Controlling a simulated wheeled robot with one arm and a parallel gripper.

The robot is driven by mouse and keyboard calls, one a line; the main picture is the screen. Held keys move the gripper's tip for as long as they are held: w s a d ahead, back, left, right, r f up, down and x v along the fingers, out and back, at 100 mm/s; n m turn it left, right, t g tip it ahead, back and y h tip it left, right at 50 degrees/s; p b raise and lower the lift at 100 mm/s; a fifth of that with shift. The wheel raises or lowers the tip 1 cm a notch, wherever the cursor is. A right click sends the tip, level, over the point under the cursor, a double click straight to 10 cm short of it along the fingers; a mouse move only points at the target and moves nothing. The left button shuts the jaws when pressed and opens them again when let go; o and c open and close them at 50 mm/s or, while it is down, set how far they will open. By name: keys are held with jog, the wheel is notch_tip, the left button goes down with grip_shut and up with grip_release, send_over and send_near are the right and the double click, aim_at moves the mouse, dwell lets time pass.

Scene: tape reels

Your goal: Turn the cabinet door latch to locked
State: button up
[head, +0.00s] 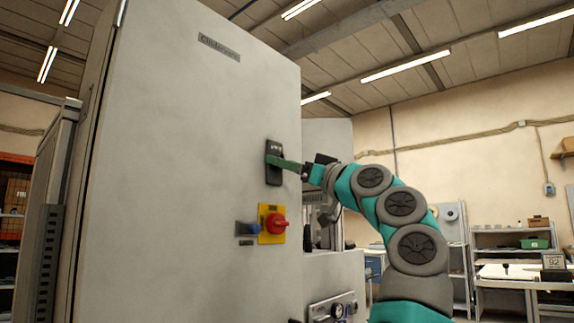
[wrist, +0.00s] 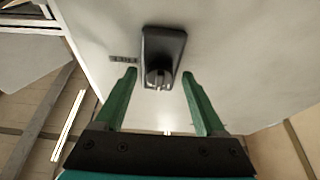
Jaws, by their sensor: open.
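The cabinet door latch (head: 274,176) is a dark upright plate on the pale grey cabinet door (head: 200,130). My gripper (wrist: 160,74) is open, with one green finger on each side of the knob and a gap on both sides. In the head view my gripper (head: 270,159) reaches the latch from the right, and a green finger covers part of it. I cannot tell whether the fingertips touch the plate.
A lower panel with knobs (head: 333,309) stands at the bottom right. Shelves and a bench (head: 510,272) stand far off at right.

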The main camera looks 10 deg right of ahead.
jog(key=shift+s, duration=0.1)
jog(key=b+v, duration=0.3)
jog(key=v, duration=0.4)
jog(key=shift+s+d+f, duration=0.15)
jog(key=shift+s+d, duration=0.05)
